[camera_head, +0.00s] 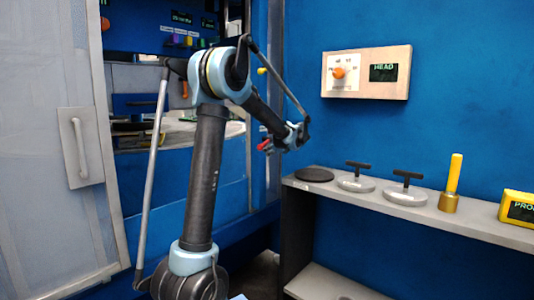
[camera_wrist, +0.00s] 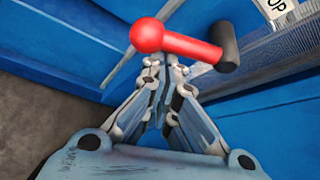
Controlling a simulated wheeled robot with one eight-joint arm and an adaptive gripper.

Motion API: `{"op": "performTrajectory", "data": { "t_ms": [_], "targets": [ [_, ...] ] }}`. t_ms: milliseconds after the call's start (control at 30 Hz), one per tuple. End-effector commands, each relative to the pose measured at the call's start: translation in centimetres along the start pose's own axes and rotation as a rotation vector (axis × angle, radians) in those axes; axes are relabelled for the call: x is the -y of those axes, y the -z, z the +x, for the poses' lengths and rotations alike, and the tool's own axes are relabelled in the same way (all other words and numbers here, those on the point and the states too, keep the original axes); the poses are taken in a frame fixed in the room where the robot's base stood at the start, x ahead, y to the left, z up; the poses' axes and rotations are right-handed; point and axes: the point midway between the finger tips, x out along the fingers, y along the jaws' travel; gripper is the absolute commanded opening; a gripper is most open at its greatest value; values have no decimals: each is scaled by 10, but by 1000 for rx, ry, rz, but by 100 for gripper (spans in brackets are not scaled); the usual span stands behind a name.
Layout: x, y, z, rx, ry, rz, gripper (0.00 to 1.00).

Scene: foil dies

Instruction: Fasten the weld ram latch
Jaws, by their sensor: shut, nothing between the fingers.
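A red lever (camera_wrist: 190,46) with a ball at its left end and a dark cylinder at its right end shows just beyond my fingertips in the wrist view. It looks like the weld ram latch, but no label on it is readable. It shows small and red (camera_head: 265,145) in the head view, beside the upright edge of the blue machine. My gripper (camera_wrist: 166,68) is shut and empty, with its tips at or just short of the lever; I cannot tell whether they touch. It also shows in the head view (camera_head: 276,143).
A grey shelf (camera_head: 465,221) at the right holds a black disc (camera_head: 314,174), two T-handled discs, a yellow-handled tool (camera_head: 453,180) and a yellow box (camera_head: 519,207). A dial panel (camera_head: 366,73) is on the blue wall. A grey door (camera_head: 52,150) stands at the left.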

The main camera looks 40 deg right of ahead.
Motion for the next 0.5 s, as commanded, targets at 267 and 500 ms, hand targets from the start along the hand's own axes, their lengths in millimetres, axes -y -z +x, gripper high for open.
{"op": "performTrajectory", "data": {
  "t_ms": [267, 500],
  "targets": [
    [-5, 30, 17, 1, -5, -3, 0],
    [-4, 29, -19, 1, -4, -1, 0]
  ]
}}
